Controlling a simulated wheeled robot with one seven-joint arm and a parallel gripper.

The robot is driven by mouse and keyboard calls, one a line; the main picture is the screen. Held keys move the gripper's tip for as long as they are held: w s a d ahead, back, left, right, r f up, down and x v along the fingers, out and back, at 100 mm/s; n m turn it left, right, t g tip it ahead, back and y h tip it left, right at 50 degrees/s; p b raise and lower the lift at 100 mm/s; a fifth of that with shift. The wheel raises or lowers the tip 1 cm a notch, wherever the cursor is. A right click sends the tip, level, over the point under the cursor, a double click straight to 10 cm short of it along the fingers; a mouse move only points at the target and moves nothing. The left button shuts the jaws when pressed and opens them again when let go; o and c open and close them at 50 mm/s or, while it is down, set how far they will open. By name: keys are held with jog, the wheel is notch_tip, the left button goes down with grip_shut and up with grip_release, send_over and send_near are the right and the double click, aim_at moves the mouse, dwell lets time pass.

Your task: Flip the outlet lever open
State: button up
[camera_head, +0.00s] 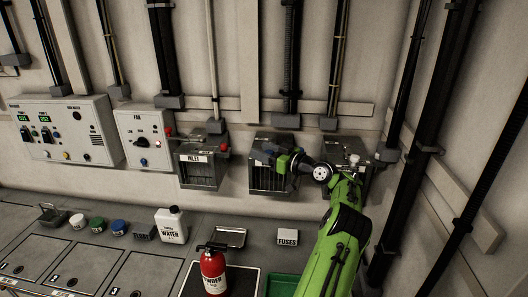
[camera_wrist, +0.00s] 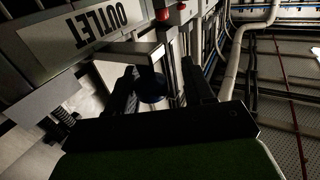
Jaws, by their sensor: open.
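The outlet box (camera_wrist: 52,48) fills the upper left of the wrist view, its OUTLET label (camera_wrist: 103,22) upside down. In the head view it appears to be the middle box (camera_head: 262,178), with my gripper (camera_head: 290,161) in front of its right side. My gripper (camera_wrist: 160,72) is open in the wrist view, one finger on each side of a dark bluish round knob (camera_wrist: 152,88), apparently the lever's end. I cannot tell whether the fingers touch it. A grey plate (camera_wrist: 125,50) sits just beyond the left finger. The lever's arm is mostly hidden.
The inlet box (camera_head: 203,172) with a red knob (camera_head: 224,148) is to the left. Another box (camera_head: 340,150) sits behind my arm on the right. Below, the bench holds a water jug (camera_head: 171,225), a fuses box (camera_head: 288,237) and a red extinguisher (camera_head: 213,272).

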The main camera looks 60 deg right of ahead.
jog(key=s+a, duration=0.1)
jog(key=s, duration=1.4)
jog(key=shift+s+a+b, duration=0.3)
jog(key=shift+b, duration=0.1)
